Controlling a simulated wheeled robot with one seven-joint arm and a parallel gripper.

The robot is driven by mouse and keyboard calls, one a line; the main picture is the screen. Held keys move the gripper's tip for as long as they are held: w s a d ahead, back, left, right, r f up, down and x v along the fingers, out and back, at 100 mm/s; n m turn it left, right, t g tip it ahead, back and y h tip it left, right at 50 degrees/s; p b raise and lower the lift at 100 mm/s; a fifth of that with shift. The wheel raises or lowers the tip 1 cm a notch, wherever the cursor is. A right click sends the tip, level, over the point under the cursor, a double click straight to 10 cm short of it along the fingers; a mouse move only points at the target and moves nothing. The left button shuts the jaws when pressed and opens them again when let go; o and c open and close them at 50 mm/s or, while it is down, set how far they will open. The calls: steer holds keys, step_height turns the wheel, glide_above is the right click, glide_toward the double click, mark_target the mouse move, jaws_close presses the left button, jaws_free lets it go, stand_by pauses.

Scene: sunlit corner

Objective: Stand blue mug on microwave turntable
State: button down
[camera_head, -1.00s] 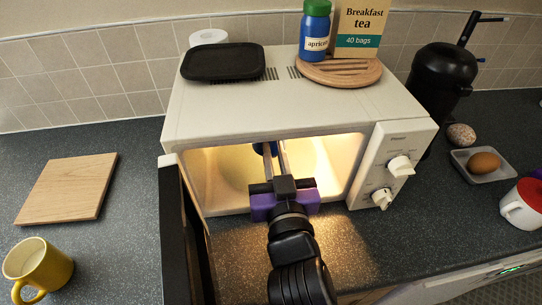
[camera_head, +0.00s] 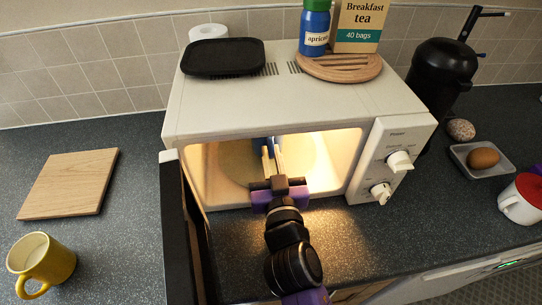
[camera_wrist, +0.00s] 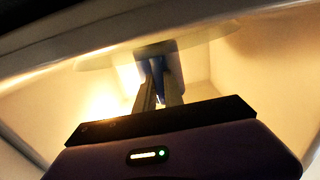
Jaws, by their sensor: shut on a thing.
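My gripper (camera_head: 272,158) reaches through the open front of the white microwave (camera_head: 290,110), its fingers inside the lit cavity. It is shut on the blue mug, of which only a small dark blue patch (camera_head: 259,144) shows under the top edge of the opening. In the wrist view, a strip of blue (camera_wrist: 158,72) shows between the fingers. The turntable (camera_wrist: 203,38) is a pale disc in the wrist view, just beyond the fingertips; its edge also shows faintly in the head view. Whether the mug's base touches the turntable is hidden.
The microwave door (camera_head: 180,225) stands open at the left of the opening. A black tray (camera_head: 222,57), a slatted wooden trivet (camera_head: 340,70), a jar (camera_head: 314,28) and a tea box (camera_head: 358,25) sit on top. A yellow mug (camera_head: 42,262) and wooden board (camera_head: 68,184) are left.

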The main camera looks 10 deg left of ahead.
steer(key=shift+w+a+f, duration=0.1)
steer(key=shift+w+f, duration=0.05)
steer(key=shift+f, duration=0.2)
steer(key=c, duration=1.5)
jaws_free()
steer(key=shift+o, duration=0.2)
